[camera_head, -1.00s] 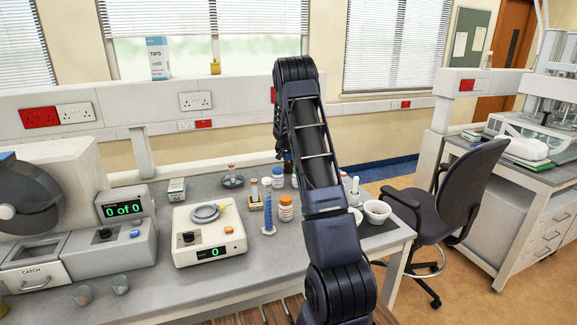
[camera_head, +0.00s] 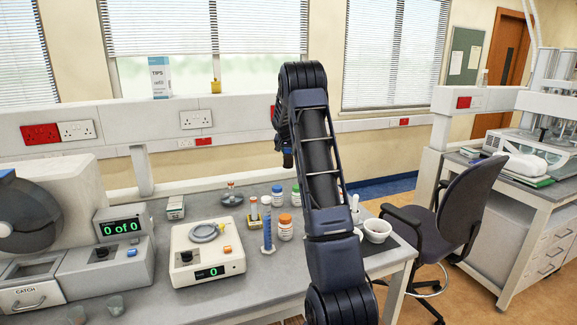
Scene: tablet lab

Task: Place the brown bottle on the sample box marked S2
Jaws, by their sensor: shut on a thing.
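No brown bottle can be made out. No box with a readable S2 mark shows. A small pale box (camera_head: 176,207) sits at the back left of the bench, with its marking too small to read. My arm rises from the bottom, bends at the top, and a dark part hangs down behind its left side. My gripper's fingers are hidden behind the arm, as is anything between them.
A balance (camera_head: 205,252) reading 0 stands mid-bench. Right of it are a blue cylinder (camera_head: 267,236), an orange-capped bottle (camera_head: 285,227), a blue-capped bottle (camera_head: 277,196) and a green-capped bottle (camera_head: 296,196). A white bowl (camera_head: 377,231) sits near the right edge.

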